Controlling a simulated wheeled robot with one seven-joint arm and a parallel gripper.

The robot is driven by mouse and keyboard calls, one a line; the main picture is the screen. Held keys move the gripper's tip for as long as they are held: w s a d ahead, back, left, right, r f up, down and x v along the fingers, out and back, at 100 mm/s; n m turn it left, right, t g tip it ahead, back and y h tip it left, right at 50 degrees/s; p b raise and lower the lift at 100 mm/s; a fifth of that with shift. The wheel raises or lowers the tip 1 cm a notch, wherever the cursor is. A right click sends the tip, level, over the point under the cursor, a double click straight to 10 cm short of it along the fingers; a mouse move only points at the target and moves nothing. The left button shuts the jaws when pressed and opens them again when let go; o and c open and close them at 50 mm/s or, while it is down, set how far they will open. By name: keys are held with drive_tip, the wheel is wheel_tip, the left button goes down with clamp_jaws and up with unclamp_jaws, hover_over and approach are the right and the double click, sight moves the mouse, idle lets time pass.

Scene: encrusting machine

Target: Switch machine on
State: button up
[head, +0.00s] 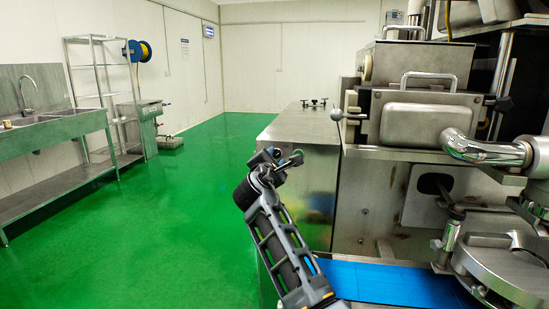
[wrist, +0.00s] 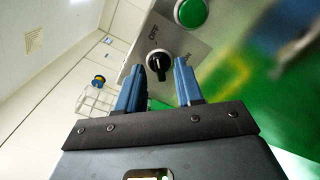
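In the wrist view a black rotary knob (wrist: 158,61) sits on a grey panel (wrist: 140,45) marked "OFF" beside it. A green round button (wrist: 192,12) is on the same panel, farther from my gripper. My gripper (wrist: 160,66) is open, with two blue fingers pointing at the panel. The knob shows between the fingertips; whether they touch it or stop short, I cannot tell. In the head view the encrusting machine (head: 400,190) stands on the right, and my arm reaches up from the bottom middle. The knob and button cannot be made out there.
A blue conveyor belt (head: 400,285) runs along the machine's front at the lower right. A steel sink bench (head: 50,145) and a wire rack (head: 95,75) stand at the left. The green floor (head: 140,220) between them and the machine is clear.

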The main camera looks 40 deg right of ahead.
drive_tip(key=shift+w+d, duration=0.4)
drive_tip(key=shift+d, duration=0.1)
clamp_jaws()
